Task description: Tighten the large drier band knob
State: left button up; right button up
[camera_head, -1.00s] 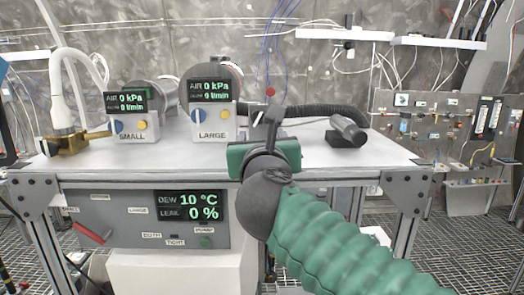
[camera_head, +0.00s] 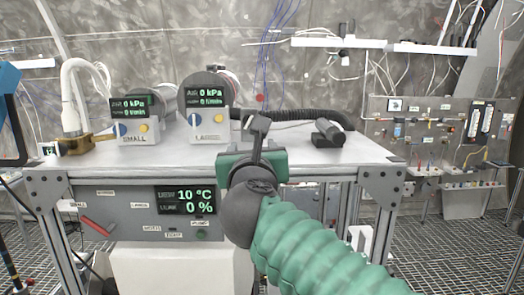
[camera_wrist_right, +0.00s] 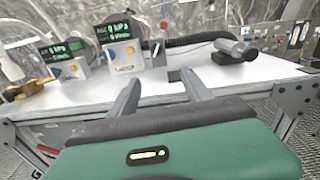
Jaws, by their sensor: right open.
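The large drier (camera_head: 208,126) stands on the white bench top, a pale box labelled LARGE with a lit display, a blue knob (camera_head: 194,120) and a yellow knob (camera_head: 218,118). A round metal body is behind it. A small red ball (camera_head: 260,98) shows just right of it; I cannot tell whether it is the band knob. My right gripper (camera_head: 258,128) is over the bench's front edge, in front and to the right of the large drier. In the right wrist view its two fingers (camera_wrist_right: 160,80) are apart and empty. My left gripper is out of view.
The small drier (camera_head: 138,127) stands left of the large one. A black corrugated hose (camera_head: 295,114) runs right from the large drier. A dark cylindrical device (camera_head: 328,133) lies on the right of the bench. The bench top (camera_head: 370,150) is clear near its front edge.

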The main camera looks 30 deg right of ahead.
aim_at(247, 120)
jog(key=k+j, duration=0.25)
jog(key=i+j+z, duration=0.3)
jog(key=i, duration=0.2)
jog(key=i+j+z, duration=0.3)
jog(key=i+j, duration=0.2)
